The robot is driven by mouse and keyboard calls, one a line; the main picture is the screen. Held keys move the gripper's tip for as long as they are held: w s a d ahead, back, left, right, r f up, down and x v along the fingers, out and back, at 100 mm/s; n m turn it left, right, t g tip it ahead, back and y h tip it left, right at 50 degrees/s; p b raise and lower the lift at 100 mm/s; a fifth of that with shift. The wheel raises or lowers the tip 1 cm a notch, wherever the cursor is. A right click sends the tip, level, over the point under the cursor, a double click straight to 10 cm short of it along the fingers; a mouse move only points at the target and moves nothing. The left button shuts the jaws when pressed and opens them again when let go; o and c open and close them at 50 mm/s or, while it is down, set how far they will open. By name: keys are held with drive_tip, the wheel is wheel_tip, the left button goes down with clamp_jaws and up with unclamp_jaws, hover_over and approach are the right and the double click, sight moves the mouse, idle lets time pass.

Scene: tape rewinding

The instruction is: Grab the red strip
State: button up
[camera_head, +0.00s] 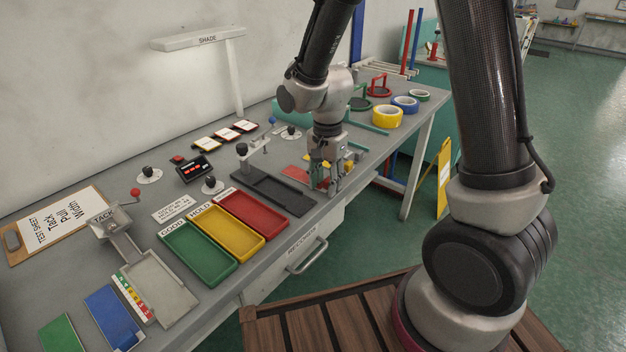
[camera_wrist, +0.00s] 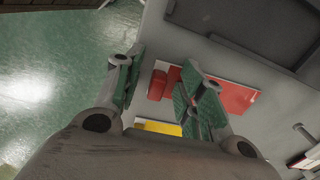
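A flat red strip (camera_wrist: 238,96) lies on the grey bench in the wrist view. A thicker red end piece (camera_wrist: 157,85) shows between my fingers; it seems to belong to the strip, but a finger hides the join. In the head view the red strip (camera_head: 294,172) shows just left of my gripper (camera_head: 327,187), which points down close to the bench top. In the wrist view my gripper (camera_wrist: 156,64) is open, with one finger on each side of the red end piece and gaps visible. Whether the fingertips touch the bench cannot be told.
A yellow strip (camera_wrist: 160,128) lies beside the red one. A black tray (camera_head: 272,190) stands left of my gripper, with red (camera_head: 252,215), yellow (camera_head: 228,233) and green (camera_head: 199,254) trays further left. Tape rolls (camera_head: 387,117) stand at the far right. The bench's front edge is close.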

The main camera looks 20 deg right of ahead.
clamp_jaws()
drive_tip(key=shift+r, duration=0.1)
